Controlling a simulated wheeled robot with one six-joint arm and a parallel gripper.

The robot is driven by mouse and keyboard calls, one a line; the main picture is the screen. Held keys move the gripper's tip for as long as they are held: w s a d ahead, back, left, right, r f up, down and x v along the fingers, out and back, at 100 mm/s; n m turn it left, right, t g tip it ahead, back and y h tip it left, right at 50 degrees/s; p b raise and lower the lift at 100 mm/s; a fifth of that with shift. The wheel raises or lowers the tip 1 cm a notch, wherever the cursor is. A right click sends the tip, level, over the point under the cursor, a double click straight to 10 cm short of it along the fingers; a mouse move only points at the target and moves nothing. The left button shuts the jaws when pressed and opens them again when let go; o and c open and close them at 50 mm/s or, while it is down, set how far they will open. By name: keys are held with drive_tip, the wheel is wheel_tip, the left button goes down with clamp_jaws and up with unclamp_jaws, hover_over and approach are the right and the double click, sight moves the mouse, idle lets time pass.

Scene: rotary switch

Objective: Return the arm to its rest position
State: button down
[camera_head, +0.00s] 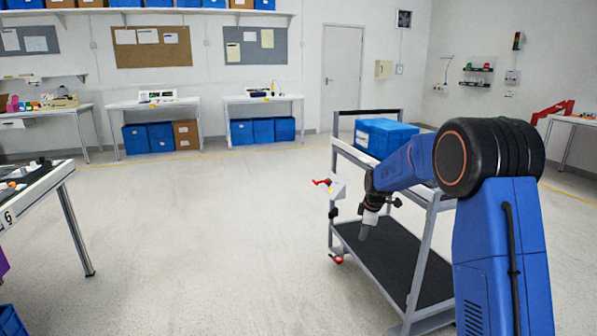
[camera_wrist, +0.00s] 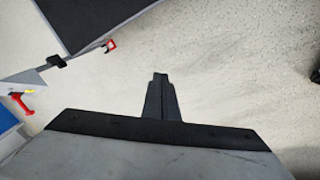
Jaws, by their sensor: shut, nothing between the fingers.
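My gripper (camera_head: 368,228) hangs from my blue arm and points down, beside the grey cart (camera_head: 424,236) in the head view. In the wrist view its dark fingers (camera_wrist: 160,80) are together with nothing between them. The red handle also shows at the left edge of the wrist view (camera_wrist: 24,103).
A blue crate (camera_head: 384,136) stands on the cart's top. A small red part (camera_head: 337,259) sits low on the cart's leg. A table (camera_head: 38,190) stands at the left. The floor (camera_head: 220,240) between is clear. Workbenches line the back wall.

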drive_tip(key=s+d+r+m, duration=0.1)
drive_tip(key=s+r+m, duration=0.1)
drive_tip(key=s+r, duration=0.5)
drive_tip(key=s+d+r+m, duration=0.1)
drive_tip(key=s+r+m, duration=0.25)
drive_tip(key=s, duration=0.85)
drive_tip(key=s+d+r+m, duration=0.1)
drive_tip(key=s+r+m, duration=0.1)
drive_tip(key=s+r, duration=0.55)
drive_tip(key=s+f+m, duration=0.2)
drive_tip(key=s+m, duration=0.1)
drive_tip(key=s, duration=1.2)
drive_tip(key=s+d+f+m+t, duration=0.1)
drive_tip(key=s+f+m, duration=0.2)
drive_tip(key=s, duration=1.2)
drive_tip(key=shift+d+f+m+h, duration=0.15)
drive_tip(key=shift+f+m+h, duration=0.2)
drive_tip(key=shift+m, duration=0.4)
drive_tip(key=shift+w+r, duration=0.1)
